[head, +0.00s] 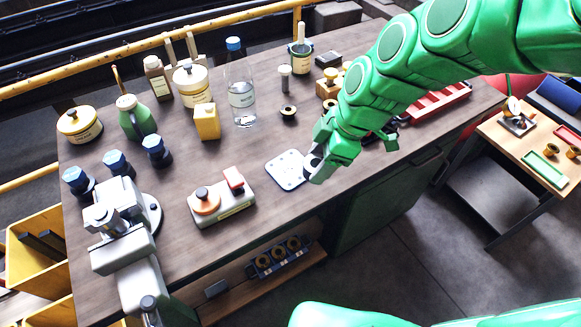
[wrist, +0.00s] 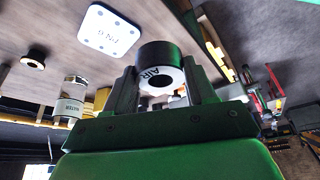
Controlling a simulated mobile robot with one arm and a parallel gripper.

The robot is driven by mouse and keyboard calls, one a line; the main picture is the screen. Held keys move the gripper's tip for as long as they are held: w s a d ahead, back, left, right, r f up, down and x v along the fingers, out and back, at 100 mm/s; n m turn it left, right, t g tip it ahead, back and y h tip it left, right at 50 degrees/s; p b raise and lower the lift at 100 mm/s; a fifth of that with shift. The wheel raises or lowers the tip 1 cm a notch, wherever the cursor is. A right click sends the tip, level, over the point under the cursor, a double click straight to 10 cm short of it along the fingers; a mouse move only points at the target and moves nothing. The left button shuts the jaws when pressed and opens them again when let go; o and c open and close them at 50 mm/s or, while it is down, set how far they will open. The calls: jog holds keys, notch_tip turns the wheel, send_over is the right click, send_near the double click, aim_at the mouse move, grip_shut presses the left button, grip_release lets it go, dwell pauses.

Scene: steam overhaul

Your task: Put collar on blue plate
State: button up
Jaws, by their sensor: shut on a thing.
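A black collar (wrist: 155,52) with a white face lettered "AIR" and a round hole is held between the two fingers of my gripper (wrist: 162,85) in the wrist view. A pale, rounded-square plate (head: 284,168) with dark spots lies on the bench in the head view; it looks white to faintly bluish. It also shows in the wrist view (wrist: 108,30), with lettering. In the head view my gripper (head: 314,165) is at the plate's right edge, mostly hiding the collar. The collar appears apart from the plate; its exact height is unclear.
A clear water bottle (head: 242,98) and yellow block (head: 207,122) stand further left. A grey fixture with red and orange parts (head: 222,200) is left of the plate. The bench's front edge is close.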

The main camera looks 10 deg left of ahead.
jog(key=shift+s+a+n+g, duration=0.2)
jog(key=shift+s+n, duration=0.25)
jog(key=shift+s, duration=0.15)
jog(key=shift+s+a+n+g, duration=0.2)
jog(key=shift+s+n, duration=0.25)
jog(key=shift+s, duration=0.15)
jog(key=w+a+f, duration=0.4)
jog(key=w, duration=0.3)
send_near(286, 168)
jog(key=shift+s+a+f, duration=0.1)
jog(key=shift+s+a, duration=0.15)
jog(key=shift+s, duration=0.35)
jog(key=shift+s+a+f, duration=0.1)
jog(key=shift+s+a, duration=0.2)
jog(key=shift+s, duration=0.25)
jog(key=shift+w+a+f, duration=0.2)
jog(key=shift+w+f, duration=0.15)
jog(key=shift+f, duration=0.1)
jog(key=shift+w+a+f, duration=0.2)
jog(key=shift+w+f, duration=0.15)
jog(key=shift+f, duration=0.1)
jog(key=shift+s+f, duration=0.1)
jog(key=shift+f, duration=1.35)
jog(key=o, duration=1.4)
jog(key=shift+f, duration=0.1)
